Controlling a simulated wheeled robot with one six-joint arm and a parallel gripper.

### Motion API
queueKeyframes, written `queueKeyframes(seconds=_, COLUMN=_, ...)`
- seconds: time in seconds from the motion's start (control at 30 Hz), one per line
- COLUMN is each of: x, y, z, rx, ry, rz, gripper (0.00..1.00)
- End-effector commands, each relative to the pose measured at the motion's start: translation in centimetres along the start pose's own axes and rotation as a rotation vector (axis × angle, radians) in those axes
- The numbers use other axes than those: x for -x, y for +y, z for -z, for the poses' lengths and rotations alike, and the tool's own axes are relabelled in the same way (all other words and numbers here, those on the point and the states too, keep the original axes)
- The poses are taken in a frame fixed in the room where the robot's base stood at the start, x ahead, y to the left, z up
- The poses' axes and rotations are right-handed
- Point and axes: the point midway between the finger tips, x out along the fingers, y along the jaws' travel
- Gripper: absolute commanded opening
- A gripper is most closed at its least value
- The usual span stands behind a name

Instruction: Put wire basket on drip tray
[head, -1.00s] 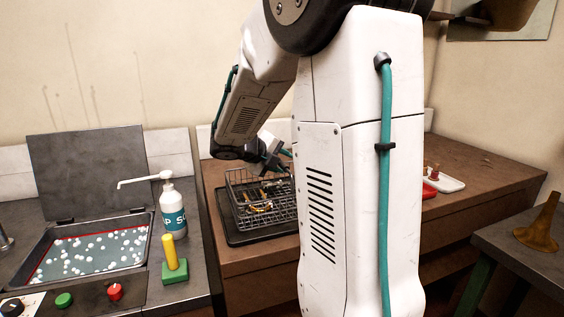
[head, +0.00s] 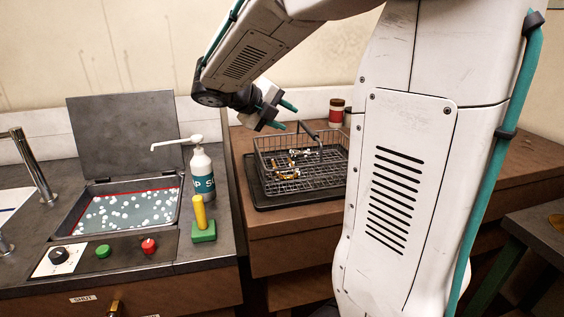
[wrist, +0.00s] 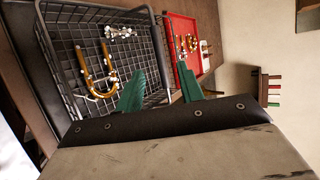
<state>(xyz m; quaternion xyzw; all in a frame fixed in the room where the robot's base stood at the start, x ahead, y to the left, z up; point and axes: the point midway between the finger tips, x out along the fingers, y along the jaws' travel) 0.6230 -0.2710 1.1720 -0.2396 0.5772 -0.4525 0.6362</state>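The wire basket (head: 338,170), a dark mesh basket with a handle raised at its far side, sits upright on the black drip tray (head: 262,203). The tray shows along the basket's left and front. Brass and silvery horn parts (head: 290,162) lie inside the basket. In the wrist view the basket (wrist: 70,45) fills the upper left, beyond the open fingers (wrist: 159,70).
Jars (head: 336,112) stand behind the basket. A red tray (wrist: 180,28) of parts shows in the wrist view.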

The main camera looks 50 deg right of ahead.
Motion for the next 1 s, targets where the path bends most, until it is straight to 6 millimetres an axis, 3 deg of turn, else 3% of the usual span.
queueKeyframes(seconds=0.17, x=1.4, y=0.5, z=2.7, rx=-0.255, ry=0.034, rz=-0.076, gripper=0.38)
queueKeyframes(seconds=0.37, x=4.8, y=2.9, z=9.7, rx=-0.943, ry=0.224, rz=-0.252, gripper=0.38)
queueKeyframes(seconds=0.53, x=8.1, y=5.6, z=15.6, rx=-1.539, ry=0.513, rz=-0.335, gripper=0.38)
queueKeyframes(seconds=0.7, x=11.4, y=8.4, z=20.9, rx=-2.053, ry=0.902, rz=-0.298, gripper=0.38)
queueKeyframes(seconds=0.83, x=13.5, y=10.1, z=23.9, rx=-2.318, ry=1.185, rz=-0.190, gripper=0.38)
queueKeyframes(seconds=1.0, x=15.1, y=11.3, z=25.9, rx=-2.479, ry=1.404, rz=-0.058, gripper=0.38)
